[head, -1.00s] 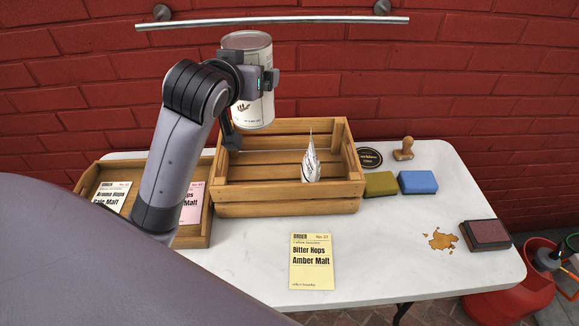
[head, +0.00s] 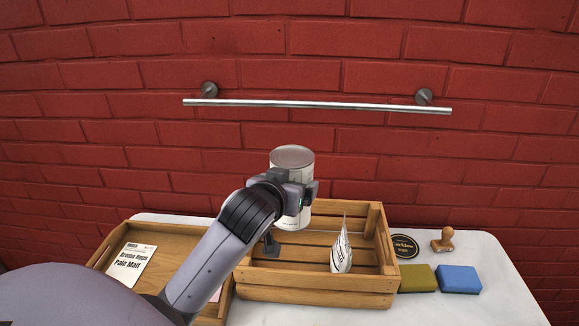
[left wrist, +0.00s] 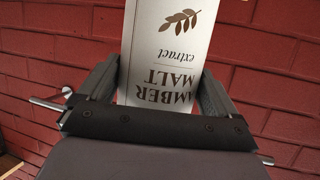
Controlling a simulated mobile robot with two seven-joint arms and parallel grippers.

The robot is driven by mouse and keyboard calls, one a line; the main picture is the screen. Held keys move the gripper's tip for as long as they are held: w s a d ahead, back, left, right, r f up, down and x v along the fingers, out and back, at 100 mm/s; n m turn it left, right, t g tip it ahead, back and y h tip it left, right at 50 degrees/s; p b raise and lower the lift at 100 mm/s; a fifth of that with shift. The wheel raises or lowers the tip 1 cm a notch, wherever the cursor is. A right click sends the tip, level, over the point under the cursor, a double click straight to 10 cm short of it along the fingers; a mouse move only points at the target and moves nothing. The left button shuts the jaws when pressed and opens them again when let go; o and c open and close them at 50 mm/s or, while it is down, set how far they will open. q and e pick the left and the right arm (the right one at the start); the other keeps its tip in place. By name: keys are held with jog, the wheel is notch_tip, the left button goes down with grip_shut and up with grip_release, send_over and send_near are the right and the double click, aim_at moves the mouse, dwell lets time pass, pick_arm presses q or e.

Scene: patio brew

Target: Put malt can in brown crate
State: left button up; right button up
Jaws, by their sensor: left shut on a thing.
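The malt can (head: 292,160) is white with a grey lid, and its label reads "Amber Malt extract" in the left wrist view (left wrist: 168,55). In the left wrist view the gripper's fingers (left wrist: 160,92) sit on both sides of the can. The can is over the left part of the brown crate (head: 320,291), and its lower end overlaps the crate's back wall in the head view. My arm hides part of the crate's left side. My right gripper is not in view.
A white pouch (head: 341,250) stands in the crate. A wooden tray (head: 162,238) with recipe cards (head: 131,264) is at the left. A green sponge (head: 417,279), blue sponge (head: 458,279), round coaster (head: 404,246) and wooden stamp (head: 443,240) lie to the right. A metal rail (head: 318,105) is on the brick wall.

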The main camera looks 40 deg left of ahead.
aim_at(285, 230)
pick_arm(q)
jog(key=shift+w+f+b, duration=0.1)
jog(key=shift+f+b, duration=0.55)
jog(key=shift+f, duration=4.9)
jog(key=shift+f+b, duration=0.3)
jog(key=shift+f, duration=0.35)
jog(key=o, duration=1.7)
jog(key=shift+f, duration=0.35)
jog(key=shift+o, duration=0.2)
jog(key=shift+s, duration=0.2)
jog(key=shift+r, duration=0.1)
jog(key=shift+r+p, duration=0.45)
jog(key=shift+r, duration=0.4)
jog(key=v, duration=1.1)
jog(key=shift+s+d+b, duration=0.2)
jog(key=shift+s+b, duration=0.1)
jog(key=shift+s, duration=0.1)
jog(key=shift+f, duration=0.15)
